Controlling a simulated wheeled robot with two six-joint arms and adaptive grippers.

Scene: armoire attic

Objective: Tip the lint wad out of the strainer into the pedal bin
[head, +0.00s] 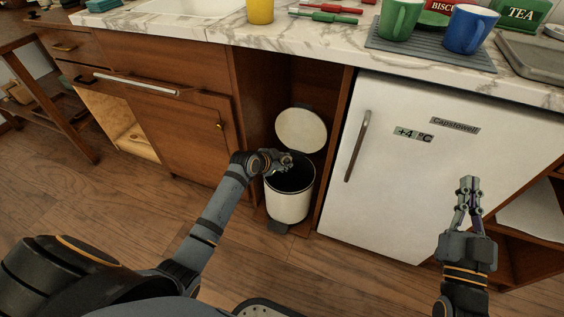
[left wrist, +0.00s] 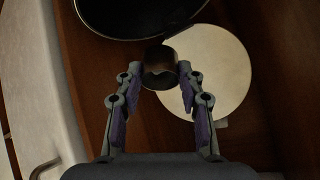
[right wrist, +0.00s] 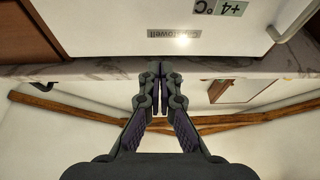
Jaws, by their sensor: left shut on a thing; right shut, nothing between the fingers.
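The pedal bin (head: 288,206) is cream with a dark inside and stands in the open bay under the counter. Its round lid (head: 301,130) is up, leaning back; the lid also shows in the left wrist view (left wrist: 222,75). My left gripper (head: 284,160) is over the bin's opening. In the left wrist view it is shut on the strainer (left wrist: 160,62), a small dark metal cup, beside the bin's dark opening (left wrist: 135,12). The lint wad cannot be made out in any view. My right gripper (head: 469,188) is shut and empty in front of the fridge.
The white fridge (head: 400,190) stands right of the bin bay, and a wooden cabinet (head: 175,140) stands left of it. The marble counter (head: 290,35) above carries a yellow cup (head: 260,11), a green mug (head: 400,18) and a blue mug (head: 468,30). The wooden floor in front is largely clear.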

